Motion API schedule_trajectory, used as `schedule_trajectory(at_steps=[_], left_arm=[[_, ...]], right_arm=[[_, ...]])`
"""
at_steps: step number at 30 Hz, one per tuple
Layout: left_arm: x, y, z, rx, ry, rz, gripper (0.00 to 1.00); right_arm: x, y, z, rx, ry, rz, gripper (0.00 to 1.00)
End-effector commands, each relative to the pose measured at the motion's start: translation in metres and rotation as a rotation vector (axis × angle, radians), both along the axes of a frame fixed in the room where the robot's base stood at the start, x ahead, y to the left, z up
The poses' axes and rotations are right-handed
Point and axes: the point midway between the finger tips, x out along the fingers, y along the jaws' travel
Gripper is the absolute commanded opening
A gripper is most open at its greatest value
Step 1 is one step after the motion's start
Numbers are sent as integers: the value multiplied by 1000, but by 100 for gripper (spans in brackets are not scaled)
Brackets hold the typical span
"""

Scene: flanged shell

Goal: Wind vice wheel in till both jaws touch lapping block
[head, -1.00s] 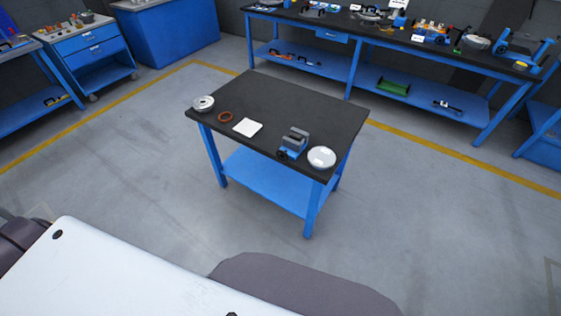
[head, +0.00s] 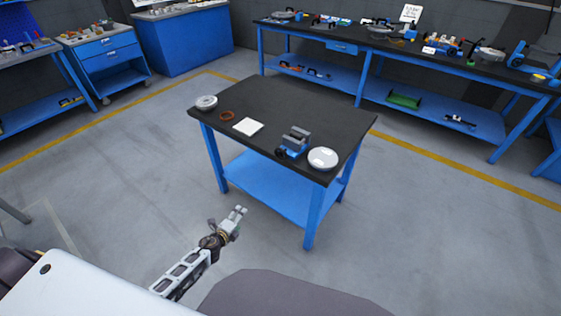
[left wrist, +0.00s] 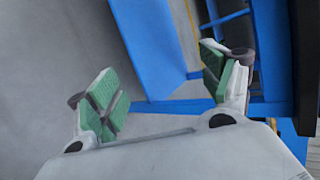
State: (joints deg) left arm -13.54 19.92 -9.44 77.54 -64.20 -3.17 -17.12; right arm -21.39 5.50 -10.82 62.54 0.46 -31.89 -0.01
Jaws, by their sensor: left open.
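A small vice (head: 293,142) with a blue body and grey upper part stands near the front right of the black-topped table. A small dark round part, perhaps its wheel (head: 281,152), shows at its lower left. The jaws and any lapping block are too small to tell apart. My left gripper (head: 240,211) is in front of the table, below its top and left of the vice, well apart from it. In the left wrist view its green-padded fingers (left wrist: 163,92) are wide open with nothing between them. My right gripper is not in view.
The table (head: 270,108) also bears a white round part (head: 323,158) beside the vice, a white square (head: 248,126), a brown ring (head: 227,115) and a grey round part (head: 206,102). A blue shelf (head: 265,185) lies beneath. The floor around it is clear.

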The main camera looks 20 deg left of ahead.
Motion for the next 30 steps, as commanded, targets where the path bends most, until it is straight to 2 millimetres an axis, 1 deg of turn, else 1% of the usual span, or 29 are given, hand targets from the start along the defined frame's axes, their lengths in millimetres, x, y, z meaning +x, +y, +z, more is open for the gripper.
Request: schedule_trajectory(at_steps=[1, 6, 12, 15, 22, 30], left_arm=[[10, -1, 7, 43, -33, -37, 80], [38, -9, 42, 200, -135, -154, 80], [63, -22, 84, 393, -255, -281, 80], [72, -29, 105, 494, -314, -338, 80], [86, -49, 152, 734, -448, -453, 80], [90, -74, 202, 1019, -592, -556, 80]], right_arm=[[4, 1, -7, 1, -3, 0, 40], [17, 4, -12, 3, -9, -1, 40], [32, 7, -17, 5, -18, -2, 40], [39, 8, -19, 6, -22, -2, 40], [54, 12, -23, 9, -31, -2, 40], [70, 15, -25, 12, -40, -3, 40]])
